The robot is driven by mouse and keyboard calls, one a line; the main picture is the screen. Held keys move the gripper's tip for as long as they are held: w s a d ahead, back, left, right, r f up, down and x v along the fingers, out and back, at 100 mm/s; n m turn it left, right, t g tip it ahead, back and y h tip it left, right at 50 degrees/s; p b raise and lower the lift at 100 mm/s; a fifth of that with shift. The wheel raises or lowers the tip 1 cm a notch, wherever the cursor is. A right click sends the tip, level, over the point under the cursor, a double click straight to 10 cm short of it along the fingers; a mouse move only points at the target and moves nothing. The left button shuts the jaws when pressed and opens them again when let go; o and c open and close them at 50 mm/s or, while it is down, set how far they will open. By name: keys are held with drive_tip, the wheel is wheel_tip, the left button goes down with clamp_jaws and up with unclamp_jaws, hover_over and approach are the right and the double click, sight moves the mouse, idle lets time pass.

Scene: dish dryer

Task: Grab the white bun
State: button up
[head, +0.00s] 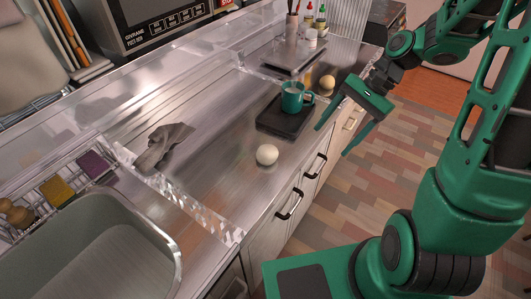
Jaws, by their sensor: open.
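The white bun (267,154) is a small round pale ball on the metal counter, near its front edge and left of the black tray. My gripper (332,143) is green, with its two fingers spread apart and nothing between them. In the head view it is to the right of the bun and clear of it, and it appears to be over or just beyond the counter's front edge. Its exact height cannot be told.
A teal mug (292,97) stands on a black tray (268,125). A yellowish round item (327,82) lies behind them. A grey cloth (162,147) lies at left, beyond a sink (93,250) with sponges. The counter around the bun is clear.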

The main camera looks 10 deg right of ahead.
sight(273, 150)
drive_tip(key=w+a+m+y, duration=0.1)
drive_tip(key=a, duration=0.1)
drive_tip(key=w+a+f+m+y, duration=0.1)
drive_tip(key=y, duration=0.1)
drive_tip(key=w+a+f+m+y, duration=0.1)
drive_tip(key=w+a, duration=0.1)
drive_tip(key=shift+a+f+g, duration=0.15)
drive_tip(key=shift+a+g, duration=0.2)
drive_tip(key=shift+g, duration=0.05)
drive_tip(key=shift+w+a+m+y, duration=0.4)
drive_tip(key=shift+a+m+y, duration=0.3)
drive_tip(key=shift+y, duration=0.2)
drive_tip(key=x, duration=1)
drive_tip(key=shift+a, duration=0.4)
drive_tip(key=c, duration=1.2)
